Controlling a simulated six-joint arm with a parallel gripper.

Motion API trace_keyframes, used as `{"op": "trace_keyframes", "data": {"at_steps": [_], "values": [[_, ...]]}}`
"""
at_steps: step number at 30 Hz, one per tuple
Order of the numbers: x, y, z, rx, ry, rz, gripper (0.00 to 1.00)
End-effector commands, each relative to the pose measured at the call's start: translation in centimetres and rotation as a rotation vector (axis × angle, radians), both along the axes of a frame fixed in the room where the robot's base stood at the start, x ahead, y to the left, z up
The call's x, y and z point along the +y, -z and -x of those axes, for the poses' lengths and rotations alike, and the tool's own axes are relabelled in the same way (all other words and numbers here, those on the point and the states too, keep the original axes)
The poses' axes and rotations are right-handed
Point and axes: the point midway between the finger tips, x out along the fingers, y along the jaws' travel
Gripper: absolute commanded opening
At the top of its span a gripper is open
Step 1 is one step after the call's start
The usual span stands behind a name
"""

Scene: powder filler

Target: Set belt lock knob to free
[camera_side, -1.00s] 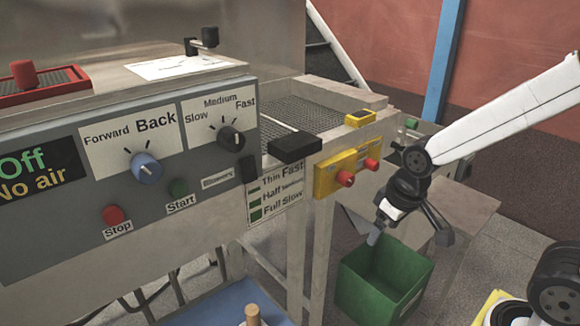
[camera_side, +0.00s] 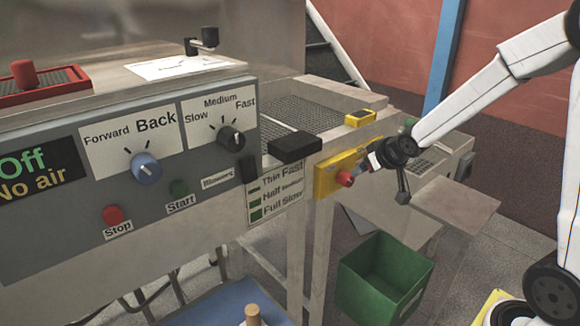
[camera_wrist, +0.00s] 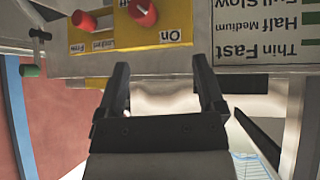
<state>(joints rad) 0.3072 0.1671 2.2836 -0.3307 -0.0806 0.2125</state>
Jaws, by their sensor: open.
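A yellow panel (camera_side: 327,181) sits on the machine's right corner. In the wrist view, which is upside down, the panel (camera_wrist: 166,22) carries two red knobs. The belt lock knob (camera_wrist: 84,20) is the left one there, beside labels that seem to read Locked and Free; its exact setting is hard to tell. The other red knob (camera_wrist: 143,12) is by the On label and also shows in the side view (camera_side: 344,179). My gripper (camera_wrist: 159,62) is open and empty, its fingertips below the panel in that picture. In the side view my gripper (camera_side: 371,160) hides the belt lock knob.
A green bin (camera_side: 350,281) stands on the floor below. A black block (camera_side: 295,148) and a small yellow piece (camera_side: 360,119) sit on the machine's top edge. The control panel (camera_side: 70,240) with dials is at left.

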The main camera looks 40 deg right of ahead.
Motion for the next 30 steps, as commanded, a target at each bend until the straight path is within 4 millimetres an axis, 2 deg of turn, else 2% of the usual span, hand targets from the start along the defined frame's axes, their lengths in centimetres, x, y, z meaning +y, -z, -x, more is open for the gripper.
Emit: {"op": "trace_keyframes", "data": {"at_steps": [1,6,14,21,30], "values": [[-1.6,0.1,-0.9,-0.043,0.013,0.003,0.87],[-5.8,-0.1,-3.6,-0.205,0.020,0.011,0.87],[-11.9,-0.1,-5.7,-0.440,-0.006,-0.010,0.87],[-16.5,0.4,-5.4,-0.637,-0.058,-0.068,0.87],[-20.1,1.2,-3.3,-0.813,-0.128,-0.155,0.87]]}}
